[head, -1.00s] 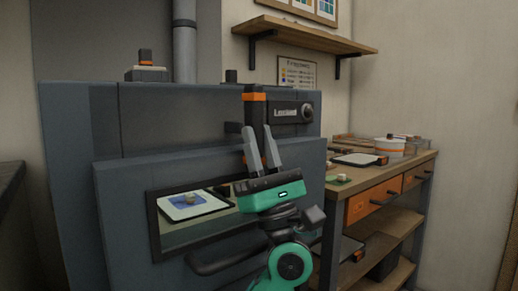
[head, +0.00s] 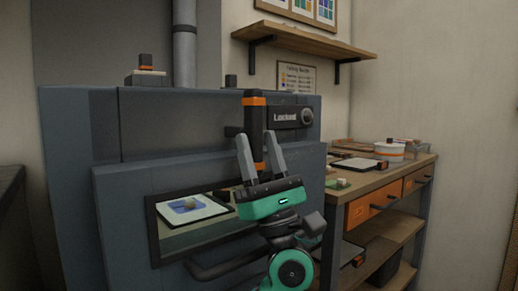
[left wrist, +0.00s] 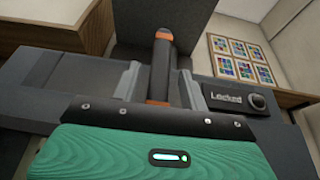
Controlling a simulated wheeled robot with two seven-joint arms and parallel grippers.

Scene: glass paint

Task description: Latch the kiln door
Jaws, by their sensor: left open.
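The grey kiln (head: 75,130) stands at the left, with its door (head: 120,200) flush against the body. A black latch handle with an orange band (head: 254,101) stands upright at the door's upper right; it also shows in the left wrist view (left wrist: 161,65). My right gripper is out of view.
A shelf (head: 305,38) hangs above. A tray with a small piece (head: 190,208) shows in the door's window.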

